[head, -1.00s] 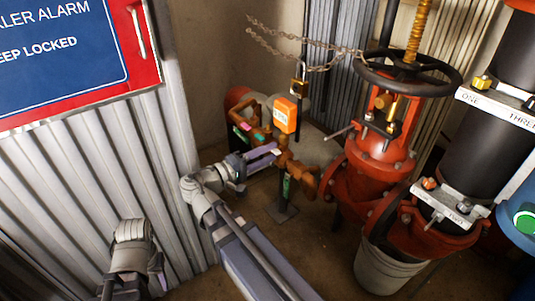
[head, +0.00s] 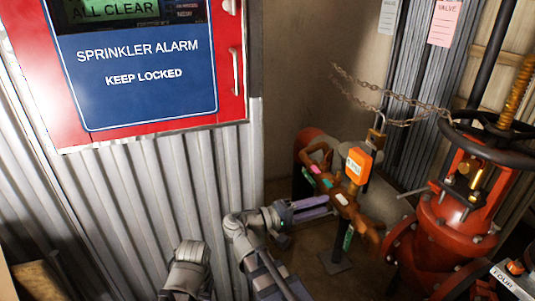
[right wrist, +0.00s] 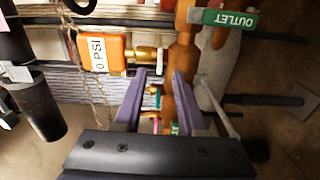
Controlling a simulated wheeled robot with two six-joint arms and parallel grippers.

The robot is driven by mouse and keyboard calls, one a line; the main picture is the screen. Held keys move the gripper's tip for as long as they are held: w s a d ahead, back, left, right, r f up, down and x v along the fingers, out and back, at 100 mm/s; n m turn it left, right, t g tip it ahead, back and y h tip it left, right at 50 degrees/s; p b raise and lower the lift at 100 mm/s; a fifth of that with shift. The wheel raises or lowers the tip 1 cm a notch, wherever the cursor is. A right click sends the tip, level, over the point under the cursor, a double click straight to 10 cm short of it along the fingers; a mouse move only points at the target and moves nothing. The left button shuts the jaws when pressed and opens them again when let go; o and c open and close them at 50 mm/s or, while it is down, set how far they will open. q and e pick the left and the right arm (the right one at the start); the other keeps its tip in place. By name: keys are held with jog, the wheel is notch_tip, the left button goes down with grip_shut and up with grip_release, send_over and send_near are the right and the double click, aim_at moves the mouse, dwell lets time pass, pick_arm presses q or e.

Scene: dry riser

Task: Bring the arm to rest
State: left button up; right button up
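My right gripper (head: 326,208) reaches in beside the orange pipe assembly (head: 370,234) with its violet fingers pointing right. In the right wrist view my right gripper (right wrist: 159,88) has its two fingers apart. The orange pipe (right wrist: 184,60) lies beyond the fingertips. I cannot tell whether they touch it. Nothing is seen held. Grey links of my other arm (head: 187,272) show at the bottom of the head view. My left gripper's fingers are not seen.
The red and blue sprinkler alarm panel (head: 140,75) is on the corrugated wall at left. The orange pressure gauge box (right wrist: 101,52) reads 0 PSI. A green OUTLET tag (right wrist: 223,18) is near the pipe.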

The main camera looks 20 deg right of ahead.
jog(key=s+a+f+n+y, duration=0.1)
jog(key=a+f+y, duration=0.35)
jog(key=f, duration=0.35)
jog(key=s+a+f+n+y, duration=0.1)
jog(key=s+a+f+y, duration=0.1)
jog(key=a+f+y, duration=0.45)
jog(key=s+a+f+n+g+y, duration=0.1)
jog(key=s+a+f+y, duration=0.1)
jog(key=a+f+y, duration=0.3)
jog(key=s+a+f+g+y, duration=0.1)
jog(key=s+a+f, duration=0.15)
jog(key=a, duration=0.45)
notch_tip(320, 180, up, 38)
jog(key=p, duration=3.7)
jog(key=shift+p, duration=0.4)
jog(key=shift+s+d+f, duration=0.1)
jog(key=shift+d, duration=0.05)
